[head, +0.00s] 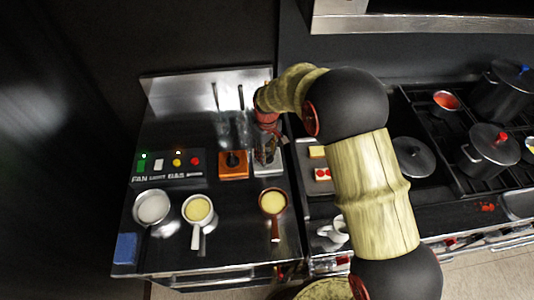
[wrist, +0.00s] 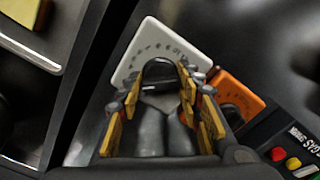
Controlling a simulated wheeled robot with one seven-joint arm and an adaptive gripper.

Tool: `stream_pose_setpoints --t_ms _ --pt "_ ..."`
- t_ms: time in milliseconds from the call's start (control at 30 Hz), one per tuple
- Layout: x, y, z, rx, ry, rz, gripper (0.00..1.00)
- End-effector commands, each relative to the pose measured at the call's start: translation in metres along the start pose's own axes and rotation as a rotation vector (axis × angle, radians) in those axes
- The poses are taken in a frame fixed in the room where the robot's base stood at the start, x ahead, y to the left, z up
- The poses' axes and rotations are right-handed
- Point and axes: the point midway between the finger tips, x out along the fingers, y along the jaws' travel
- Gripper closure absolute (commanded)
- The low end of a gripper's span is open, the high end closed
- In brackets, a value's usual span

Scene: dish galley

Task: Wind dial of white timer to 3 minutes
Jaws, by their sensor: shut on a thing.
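The white timer (head: 269,169) stands on the steel counter, just right of an orange timer (head: 233,171) in the head view. In the wrist view the white timer (wrist: 150,50) shows its pale square face with dark marks around a dark dial (wrist: 158,70). My gripper (wrist: 160,90) is over this face, its fingers on either side of the dial and shut on it. The head view shows my gripper (head: 268,150) coming down from above onto the white timer. The dial's pointer and the number it is at cannot be read, as the fingers cover part of the face.
A control panel (head: 168,168) with coloured buttons is left of the orange timer, also seen in the wrist view (wrist: 290,150). Several pans and pots, including a brown-handled pan (head: 272,203), stand in front. A tray (head: 309,180) with food lies to the right, beside the stove.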

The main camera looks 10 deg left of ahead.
Motion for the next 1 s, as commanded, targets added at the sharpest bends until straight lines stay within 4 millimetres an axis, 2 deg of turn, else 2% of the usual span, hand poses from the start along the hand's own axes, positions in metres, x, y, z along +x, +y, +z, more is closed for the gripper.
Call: stream_pose_setpoints --t_ms 700,733,1000 --pt "-0.0004 -0.0001 -0.0006 0.001 0.001 0.0 0.9" --pt "-0.0004 -0.0001 -0.0006 0.001 0.001 0.0 0.64" --pt "-0.0002 0.0 -0.0003 0.001 0.001 0.0 0.49"
